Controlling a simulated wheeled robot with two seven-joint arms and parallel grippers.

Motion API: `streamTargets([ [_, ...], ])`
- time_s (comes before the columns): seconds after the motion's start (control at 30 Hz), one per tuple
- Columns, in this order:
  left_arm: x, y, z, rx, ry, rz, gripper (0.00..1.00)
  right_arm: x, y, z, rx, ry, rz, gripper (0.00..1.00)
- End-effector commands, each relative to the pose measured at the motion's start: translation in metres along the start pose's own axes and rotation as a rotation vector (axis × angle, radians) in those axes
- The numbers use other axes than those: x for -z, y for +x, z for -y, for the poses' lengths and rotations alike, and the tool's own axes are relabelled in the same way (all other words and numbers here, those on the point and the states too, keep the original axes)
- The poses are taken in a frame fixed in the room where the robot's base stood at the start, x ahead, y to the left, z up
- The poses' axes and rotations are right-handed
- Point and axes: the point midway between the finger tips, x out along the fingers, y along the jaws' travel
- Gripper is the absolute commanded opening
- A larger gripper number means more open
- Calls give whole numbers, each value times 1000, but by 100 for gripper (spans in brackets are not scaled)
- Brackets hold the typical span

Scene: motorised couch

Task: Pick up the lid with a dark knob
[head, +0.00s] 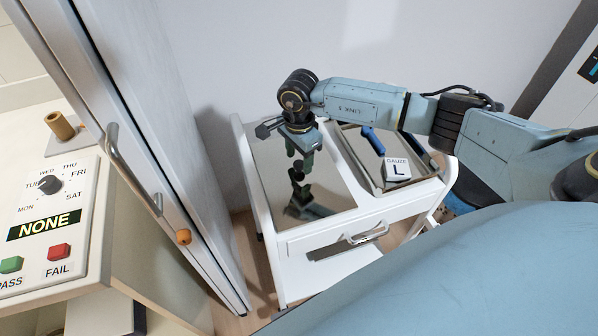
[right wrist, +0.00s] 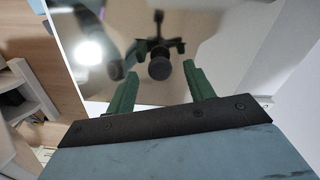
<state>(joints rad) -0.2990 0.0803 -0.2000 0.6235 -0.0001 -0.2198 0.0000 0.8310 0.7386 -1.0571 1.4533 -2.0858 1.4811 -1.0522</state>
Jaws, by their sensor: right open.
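The lid (head: 325,190) is a shiny, mirror-like panel on the left part of the white trolley's top. Its dark knob (head: 298,174) stands up near the middle of the panel; the lid also shows in the right wrist view (right wrist: 215,35), with the knob (right wrist: 160,68) there too. My right gripper (head: 299,155) points down above the knob, its green fingers open. In the right wrist view the knob appears between the fingertips (right wrist: 159,72), with no contact visible. The lid's surface reflects the gripper. My left gripper is not in view.
A tray (head: 432,172) beside the lid holds a gauze box (head: 396,169) and a blue-handled item (head: 372,141). The trolley (head: 320,238) has a drawer handle in front. A cabinet door (head: 150,130) stands at left, near a dial panel (head: 85,215). A blue couch (head: 470,270) fills the front right.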

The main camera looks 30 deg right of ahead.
Motion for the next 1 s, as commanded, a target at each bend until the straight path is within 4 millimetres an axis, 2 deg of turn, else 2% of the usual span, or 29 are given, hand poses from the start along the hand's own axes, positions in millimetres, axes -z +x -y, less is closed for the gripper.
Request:
streamTargets([
  [0.1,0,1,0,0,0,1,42,0,12,0,0,1,0,53],
  [0.37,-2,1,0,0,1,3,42,0,14,0,1,0,-1,53],
  [0.77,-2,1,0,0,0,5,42,0,14,0,1,0,0,1],
  [1.0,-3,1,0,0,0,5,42,0,13,1,3,1,0,0],
])
